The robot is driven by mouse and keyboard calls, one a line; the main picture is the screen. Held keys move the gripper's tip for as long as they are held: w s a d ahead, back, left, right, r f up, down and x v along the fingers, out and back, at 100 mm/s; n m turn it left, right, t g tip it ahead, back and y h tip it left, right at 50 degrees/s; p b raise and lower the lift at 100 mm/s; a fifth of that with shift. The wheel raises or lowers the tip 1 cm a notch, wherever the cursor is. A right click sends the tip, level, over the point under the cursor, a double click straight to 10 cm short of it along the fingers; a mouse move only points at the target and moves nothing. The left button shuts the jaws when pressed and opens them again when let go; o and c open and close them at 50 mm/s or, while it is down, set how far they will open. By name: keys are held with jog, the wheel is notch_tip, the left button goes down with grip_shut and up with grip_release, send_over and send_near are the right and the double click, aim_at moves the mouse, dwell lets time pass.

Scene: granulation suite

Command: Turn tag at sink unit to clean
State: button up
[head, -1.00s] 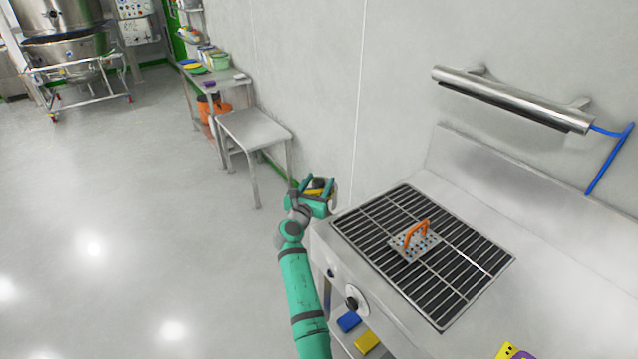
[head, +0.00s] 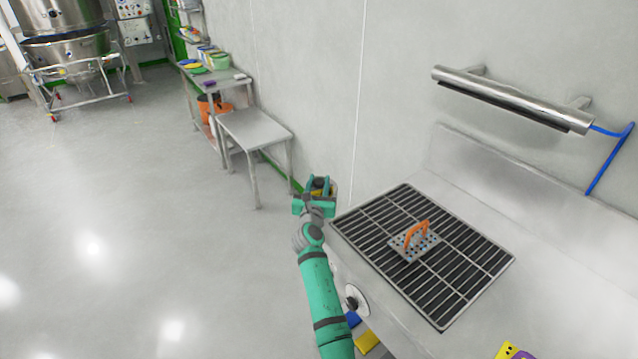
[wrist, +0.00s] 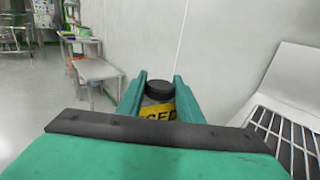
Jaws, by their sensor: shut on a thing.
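My gripper (head: 318,186) is at the left end of the sink unit (head: 345,262), beside the wall. In the wrist view its two green fingers (wrist: 160,95) are shut on the tag (wrist: 158,109), which has a dark round knob on top and a yellow face. Part of dark lettering shows on the yellow, ending in "SED"; the rest is hidden by the gripper body. In the head view only a little yellow of the tag shows between the fingers.
A black slatted grate (head: 465,262) on the sink unit carries a perforated plate with an orange handle (head: 418,235). A steel bar (head: 510,100) with a blue hose is on the wall above. A small steel table (head: 255,127) stands beyond my gripper. Open floor lies to the left.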

jog(key=n+y, duration=0.2)
jog(key=y, duration=0.1)
jog(key=n+y, duration=0.1)
jog(key=shift+d+r+y, duration=0.1)
jog(key=shift+d+y, duration=0.15)
jog(key=shift+y, duration=0.05)
jog(key=n+g+y, duration=0.1)
jog(key=n+y, duration=0.1)
jog(key=y, duration=0.1)
jog(key=n+g+y, duration=0.1)
jog(key=n+y, duration=0.1)
jog(key=y, duration=0.1)
jog(key=shift+a+n+g+y, duration=0.15)
jog(key=shift+n+g+y, duration=0.15)
jog(key=shift+g+y, duration=0.1)
jog(key=shift+a+n+g+y, duration=0.1)
jog(key=shift+n+g+y, duration=0.95)
jog(key=shift+y, duration=0.25)
jog(key=shift+a+r+n+g+y, duration=0.1)
jog(key=shift+r+n+g+y, duration=0.05)
jog(key=shift+n+g+y, duration=0.95)
jog(key=o, duration=1)
jog(key=shift+o, duration=0.2)
